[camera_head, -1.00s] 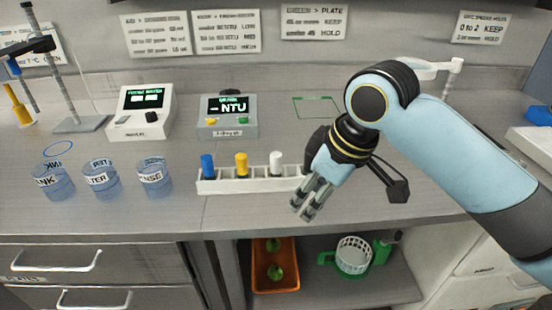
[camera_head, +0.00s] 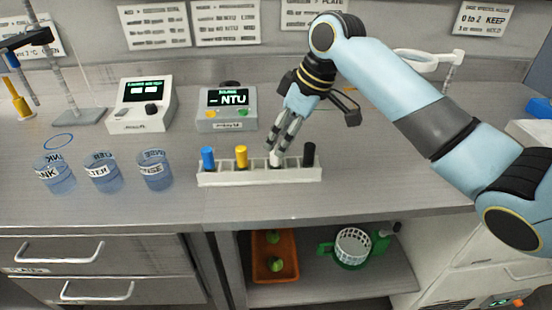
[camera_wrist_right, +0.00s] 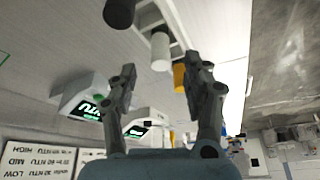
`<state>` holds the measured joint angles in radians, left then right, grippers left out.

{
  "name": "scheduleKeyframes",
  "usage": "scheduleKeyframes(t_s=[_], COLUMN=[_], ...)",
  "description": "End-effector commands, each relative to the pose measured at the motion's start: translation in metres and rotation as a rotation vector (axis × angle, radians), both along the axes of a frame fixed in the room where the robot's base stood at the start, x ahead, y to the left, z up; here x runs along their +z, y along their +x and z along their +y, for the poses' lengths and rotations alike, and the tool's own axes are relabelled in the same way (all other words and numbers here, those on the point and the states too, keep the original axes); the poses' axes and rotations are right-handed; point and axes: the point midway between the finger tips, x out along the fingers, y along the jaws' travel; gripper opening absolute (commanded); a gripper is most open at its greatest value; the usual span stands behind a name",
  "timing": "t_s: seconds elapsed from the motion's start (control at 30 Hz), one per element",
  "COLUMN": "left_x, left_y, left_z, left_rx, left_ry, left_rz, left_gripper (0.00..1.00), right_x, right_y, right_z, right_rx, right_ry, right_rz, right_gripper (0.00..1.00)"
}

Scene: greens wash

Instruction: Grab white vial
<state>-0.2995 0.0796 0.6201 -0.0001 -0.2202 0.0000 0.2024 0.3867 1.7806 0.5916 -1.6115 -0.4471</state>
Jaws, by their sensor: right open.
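The white vial (camera_head: 276,159) stands upright in the white rack (camera_head: 258,178), between the yellow vial (camera_head: 241,157) and the black vial (camera_head: 309,154). My right gripper (camera_head: 279,142) is open and empty, its fingertips at the white vial's top, partly covering it in the head view. In the right wrist view the white vial (camera_wrist_right: 160,50) shows beyond the gap between the spread fingers (camera_wrist_right: 168,78). I cannot tell whether the fingers touch it. My left gripper is not in view.
A blue vial (camera_head: 208,158) fills the rack's left end. The NTU meter (camera_head: 227,108) stands behind the rack, and another device (camera_head: 142,104) is left of it. Several labelled beakers (camera_head: 103,173) stand at left. The counter right of the rack is clear.

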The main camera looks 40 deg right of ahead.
Motion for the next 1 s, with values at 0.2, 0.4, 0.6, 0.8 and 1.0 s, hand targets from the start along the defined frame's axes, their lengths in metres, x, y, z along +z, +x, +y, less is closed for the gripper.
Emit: scheduleKeyframes(t_s=[0.2, 0.4, 0.6, 0.8, 1.0], left_x=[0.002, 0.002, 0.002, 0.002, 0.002], left_y=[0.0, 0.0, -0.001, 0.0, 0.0], left_z=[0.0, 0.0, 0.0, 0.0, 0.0], left_rx=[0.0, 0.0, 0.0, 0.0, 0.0], left_ry=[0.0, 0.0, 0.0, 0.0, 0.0], left_rz=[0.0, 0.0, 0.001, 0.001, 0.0], left_gripper=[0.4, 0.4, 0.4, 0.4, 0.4], right_x=[-0.026, -0.029, -0.028, -0.028, -0.028], right_y=[0.009, 0.01, 0.01, 0.01, 0.01], right_z=[0.007, 0.007, 0.007, 0.007, 0.007], right_rx=[0.0, 0.001, 0.0, 0.0, 0.0], right_ry=[0.001, -0.001, 0.0, 0.0, 0.0], right_rz=[0.002, -0.001, 0.0, 0.0, 0.0], right_gripper=[0.49, 0.49, 0.3, 0.04, 0.0])
